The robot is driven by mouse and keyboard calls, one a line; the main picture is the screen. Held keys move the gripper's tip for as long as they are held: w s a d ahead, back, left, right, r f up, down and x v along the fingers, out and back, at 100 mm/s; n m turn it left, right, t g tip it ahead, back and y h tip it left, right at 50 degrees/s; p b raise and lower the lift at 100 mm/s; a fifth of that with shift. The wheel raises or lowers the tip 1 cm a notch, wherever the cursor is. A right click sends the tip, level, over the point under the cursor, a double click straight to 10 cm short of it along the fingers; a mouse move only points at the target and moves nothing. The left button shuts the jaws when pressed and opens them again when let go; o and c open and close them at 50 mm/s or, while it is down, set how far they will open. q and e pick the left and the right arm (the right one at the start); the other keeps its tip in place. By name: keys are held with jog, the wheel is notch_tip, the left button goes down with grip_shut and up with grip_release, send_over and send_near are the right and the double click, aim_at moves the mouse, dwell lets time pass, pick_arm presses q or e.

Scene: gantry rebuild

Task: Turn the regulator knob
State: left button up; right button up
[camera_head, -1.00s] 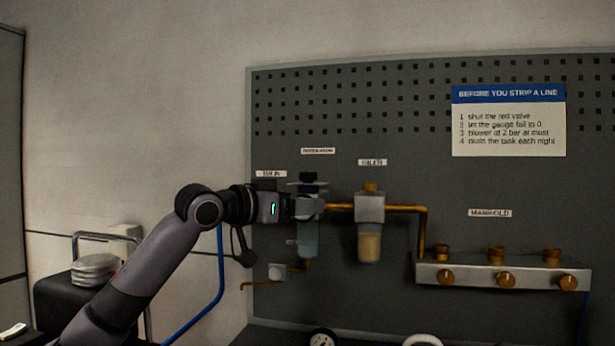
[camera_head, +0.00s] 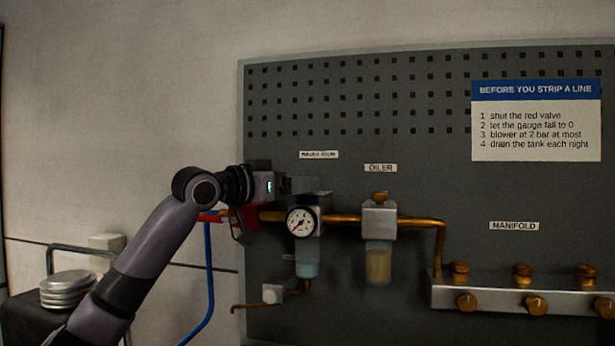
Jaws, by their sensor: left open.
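The regulator is on the grey pegboard, with a round white gauge (camera_head: 301,221) on its front and a clear bowl (camera_head: 307,264) below. My left gripper (camera_head: 304,186) comes in from the left, just above the gauge, at the height of the regulator's top. The black regulator knob is hidden by the gripper or cannot be told apart from its dark fingers. The left gripper is open; whether its fingers stand around the knob or in front of it, I cannot tell. My right gripper is not in view.
The oiler (camera_head: 379,219) is right of the regulator on a brass pipe. A manifold (camera_head: 525,291) with brass knobs is lower right. A red valve part (camera_head: 246,216) shows behind my wrist. A blue hose (camera_head: 209,285) hangs left. Stacked plates (camera_head: 67,287) are lower left.

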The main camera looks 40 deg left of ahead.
pick_arm(q)
jog(key=shift+w+d+p, duration=0.2)
jog(key=shift+w+p, duration=0.3)
jog(key=shift+w, duration=1.25)
jog(key=c, duration=0.9)
jog(key=shift+c, duration=0.2)
